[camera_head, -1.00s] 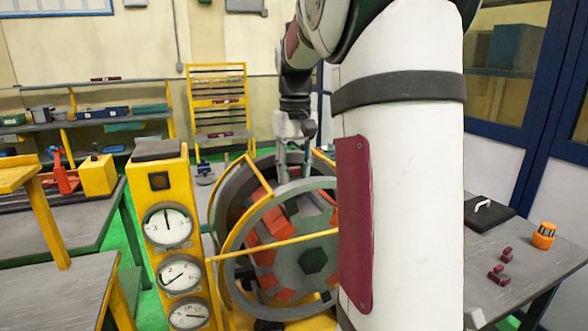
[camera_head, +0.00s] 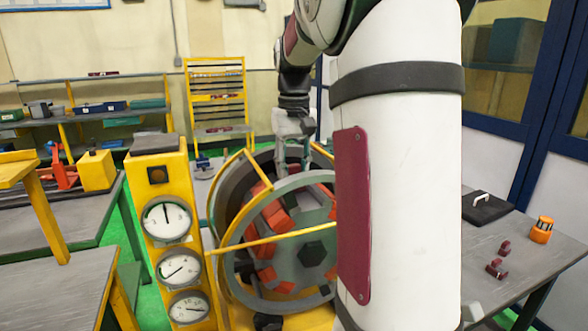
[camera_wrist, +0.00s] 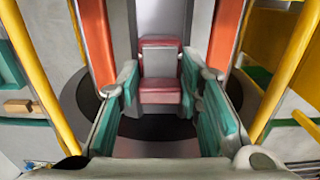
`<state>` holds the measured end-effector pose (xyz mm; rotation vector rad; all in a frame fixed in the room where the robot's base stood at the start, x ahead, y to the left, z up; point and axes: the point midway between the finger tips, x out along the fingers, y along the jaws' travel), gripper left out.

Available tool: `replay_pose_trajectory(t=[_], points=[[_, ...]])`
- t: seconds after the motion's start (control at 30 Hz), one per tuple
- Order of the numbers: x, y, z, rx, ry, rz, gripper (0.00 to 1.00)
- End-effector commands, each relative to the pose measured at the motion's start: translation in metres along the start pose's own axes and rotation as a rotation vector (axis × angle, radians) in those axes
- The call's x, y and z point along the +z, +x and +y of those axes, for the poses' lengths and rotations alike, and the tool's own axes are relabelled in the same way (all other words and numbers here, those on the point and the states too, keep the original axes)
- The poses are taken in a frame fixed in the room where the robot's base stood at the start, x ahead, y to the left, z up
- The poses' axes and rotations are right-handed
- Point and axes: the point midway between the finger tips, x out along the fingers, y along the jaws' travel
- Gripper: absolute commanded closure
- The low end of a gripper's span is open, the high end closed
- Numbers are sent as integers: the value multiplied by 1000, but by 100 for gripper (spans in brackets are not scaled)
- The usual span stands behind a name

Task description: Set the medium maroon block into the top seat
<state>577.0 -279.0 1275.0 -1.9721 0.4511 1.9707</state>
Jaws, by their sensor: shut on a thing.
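My gripper (camera_head: 294,160) points down at the top of the large grey round stator (camera_head: 250,290), which has orange coil blocks inside its ring. In the wrist view, my gripper (camera_wrist: 160,88) has its teal-padded fingers closed on the two sides of a maroon block (camera_wrist: 160,93) with a greyish raised part. A grey strip between two orange bars lies beyond the block. The top seat is mostly hidden by my gripper and the front ring in the head view. I cannot tell whether the block touches the seat.
A yellow bar (camera_head: 270,241) crosses the stator's front. A yellow gauge post (camera_head: 158,200) stands at its left. On the right table (camera_head: 450,258) are a smaller maroon block (camera_head: 504,248), a larger one (camera_head: 496,269), an orange item (camera_head: 541,231) and a black pad (camera_head: 488,210).

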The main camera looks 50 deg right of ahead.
Motion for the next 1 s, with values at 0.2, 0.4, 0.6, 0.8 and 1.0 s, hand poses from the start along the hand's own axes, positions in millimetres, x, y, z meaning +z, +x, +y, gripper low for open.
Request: replay_pose_trajectory(t=[0.2,0.4,0.6,0.8,1.0], points=[[0,2,0,0,0,0,49],[0,2,0,0,0,0,44],[0,-1,0,0,0,0,44],[-1,-28,0,1,-1,4,44],[-1,-69,0,1,0,4,44]])
